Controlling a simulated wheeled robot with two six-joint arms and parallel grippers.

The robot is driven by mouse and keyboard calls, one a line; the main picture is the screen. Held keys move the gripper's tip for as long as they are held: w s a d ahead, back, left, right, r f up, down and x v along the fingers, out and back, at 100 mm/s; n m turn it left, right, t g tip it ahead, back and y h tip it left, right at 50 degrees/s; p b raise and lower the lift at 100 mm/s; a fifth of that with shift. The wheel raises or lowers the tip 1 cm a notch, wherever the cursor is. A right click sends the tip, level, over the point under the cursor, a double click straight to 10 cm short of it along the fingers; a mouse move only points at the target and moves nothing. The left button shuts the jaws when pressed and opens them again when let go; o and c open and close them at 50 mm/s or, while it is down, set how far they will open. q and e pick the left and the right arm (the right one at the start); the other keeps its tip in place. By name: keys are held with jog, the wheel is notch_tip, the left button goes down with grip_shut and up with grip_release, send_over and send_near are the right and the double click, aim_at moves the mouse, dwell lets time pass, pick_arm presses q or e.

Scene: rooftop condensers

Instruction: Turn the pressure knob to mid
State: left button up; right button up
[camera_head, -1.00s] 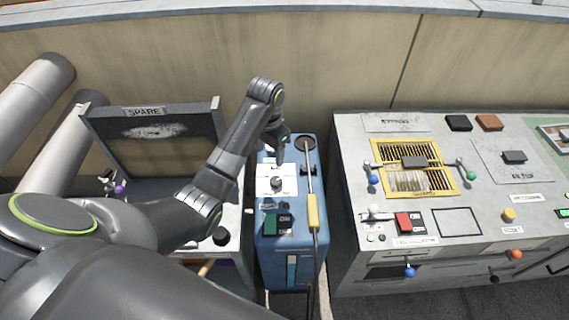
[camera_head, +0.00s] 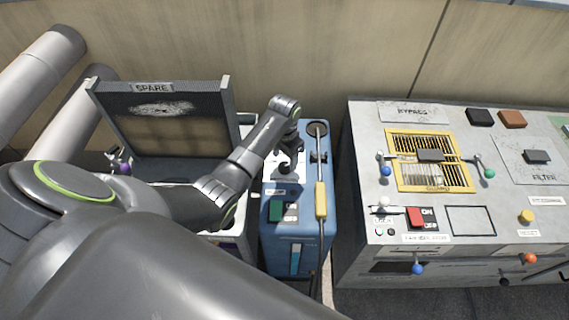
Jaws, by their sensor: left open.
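The blue unit (camera_head: 267,239) stands in the middle, with a white dial plate (camera_head: 272,171) on its top. The pressure knob on that plate is mostly hidden behind my left gripper, so I cannot read its setting. My left gripper (camera_head: 286,166) is open and points down over the plate. I cannot tell whether its fingers are around the knob or just above it. My right gripper is not in view.
A yellow-handled wand (camera_head: 321,201) lies along the blue unit's right side. A green switch (camera_head: 275,211) is in front of the plate. The grey panel (camera_head: 361,141) with levers stands right, past a narrow gap. A raised SPARE lid (camera_head: 160,107) stands left.

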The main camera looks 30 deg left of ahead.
aim_at(285, 165)
pick_arm(q)
notch_tip(285, 165, down, 3)
jog(key=shift+f, duration=0.45)
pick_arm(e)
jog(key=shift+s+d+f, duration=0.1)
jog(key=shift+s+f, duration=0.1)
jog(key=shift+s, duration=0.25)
pick_arm(q)
jog(key=shift+c, duration=0.3)
jog(key=c, duration=0.9)
jog(key=shift+r+n+p, duration=0.25)
jog(key=shift+n+p, duration=0.95)
jog(key=shift+c, duration=0.2)
jog(key=n+p, duration=0.2)
jog(key=shift+n, duration=0.4)
jog(key=n+p, duration=0.1)
jog(key=n, duration=0.2)
jog(key=shift+f+p, duration=0.1)
jog(key=shift+p, duration=0.25)
jog(key=shift+w+f+n+p, duration=0.1)
jog(key=shift+n+p, duration=0.4)
jog(key=shift+n, duration=1.2)
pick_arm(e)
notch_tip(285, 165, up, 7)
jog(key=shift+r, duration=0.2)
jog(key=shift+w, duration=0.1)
